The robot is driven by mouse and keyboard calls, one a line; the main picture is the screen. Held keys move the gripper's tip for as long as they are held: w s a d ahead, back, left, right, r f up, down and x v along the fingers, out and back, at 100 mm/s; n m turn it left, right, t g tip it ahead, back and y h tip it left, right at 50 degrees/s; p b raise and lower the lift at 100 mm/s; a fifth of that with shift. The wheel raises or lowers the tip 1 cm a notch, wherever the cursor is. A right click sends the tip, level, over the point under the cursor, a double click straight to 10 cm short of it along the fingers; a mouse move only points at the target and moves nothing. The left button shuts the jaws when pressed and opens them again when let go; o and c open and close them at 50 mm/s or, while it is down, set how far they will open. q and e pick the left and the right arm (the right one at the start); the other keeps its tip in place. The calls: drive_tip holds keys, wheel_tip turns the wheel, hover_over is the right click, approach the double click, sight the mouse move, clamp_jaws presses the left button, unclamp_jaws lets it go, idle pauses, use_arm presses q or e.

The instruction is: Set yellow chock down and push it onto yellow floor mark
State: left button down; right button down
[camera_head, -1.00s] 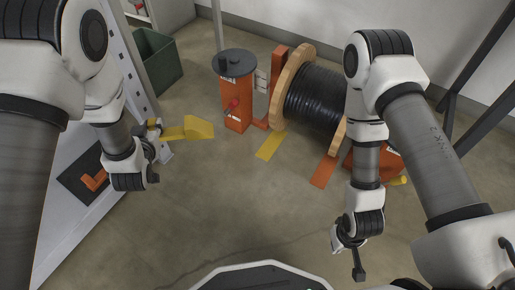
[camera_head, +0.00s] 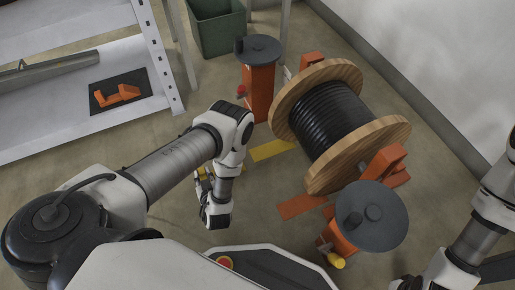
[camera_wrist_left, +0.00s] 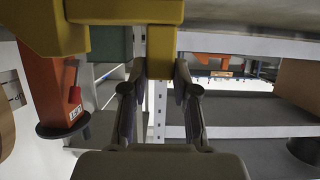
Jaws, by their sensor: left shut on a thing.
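The yellow chock shows large at the top of the left wrist view (camera_wrist_left: 125,12), its yellow handle running down between my fingers. My left gripper (camera_wrist_left: 160,88) is shut on that handle. In the head view my left gripper (camera_head: 212,205) is left of the reel and near the yellow floor mark (camera_head: 272,150), and my wrist hides most of the chock. The yellow floor mark lies on the concrete in front of the reel, with no chock seen on it. I cannot tell whether the chock touches the floor. My right gripper (camera_head: 405,284) is cut off at the bottom edge.
The black cable reel (camera_head: 334,122) with wooden flanges stands between two orange stands (camera_head: 259,90) with dark round tops. An orange floor mark (camera_head: 301,205) lies nearer. A green bin (camera_head: 218,30) and a metal shelf (camera_head: 70,120) with an orange piece are at back left.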

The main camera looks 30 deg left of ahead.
use_arm(q)
drive_tip(key=w+d+f+b, duration=0.1)
drive_tip(key=w+f+b, duration=0.1)
drive_tip(key=w+b, duration=0.1)
drive_tip(key=w+d+f+b, duration=0.2)
drive_tip(key=w+b, duration=0.2)
drive_tip(key=w, duration=0.2)
drive_tip(key=w+d+f+b, duration=0.1)
drive_tip(key=w+d+b, duration=0.1)
drive_tip(key=w+b, duration=0.2)
drive_tip(key=shift+w+f, duration=0.4)
drive_tip(key=shift+w, duration=0.25)
drive_tip(key=shift+r, duration=0.2)
drive_tip(key=shift+f, duration=0.15)
drive_tip(key=c, duration=0.9)
unclamp_jaws()
